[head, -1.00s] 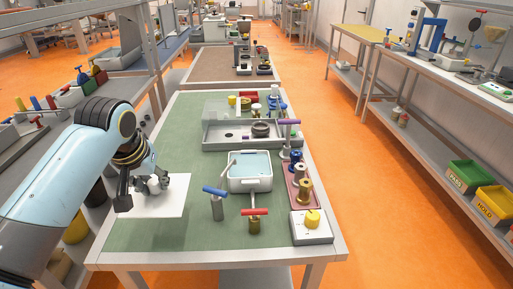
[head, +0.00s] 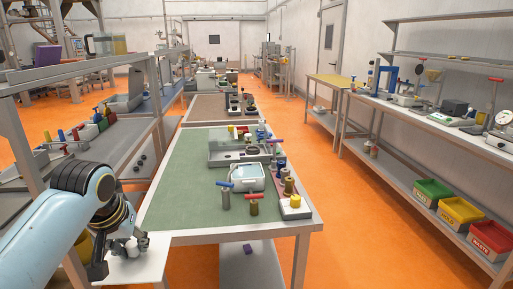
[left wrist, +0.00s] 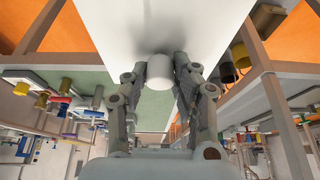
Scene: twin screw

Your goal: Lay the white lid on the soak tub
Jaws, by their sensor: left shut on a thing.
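The white lid (head: 140,268) is a flat square plate with a round knob. My left gripper (head: 128,244) is shut on the knob, and the lid hangs level beside the near left corner of the green-topped bench. In the left wrist view the knob (left wrist: 160,72) sits between the two fingers, with the white plate (left wrist: 165,28) beyond it. The soak tub (head: 235,186) is a white box with pale blue water, on the bench to the right of and beyond the lid. Its top is uncovered. My right gripper is not in view.
A white block with a yellow knob (head: 295,202) is at the right edge. A grey tray (head: 222,156) lies behind. The bench's left half (head: 180,190) is bare.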

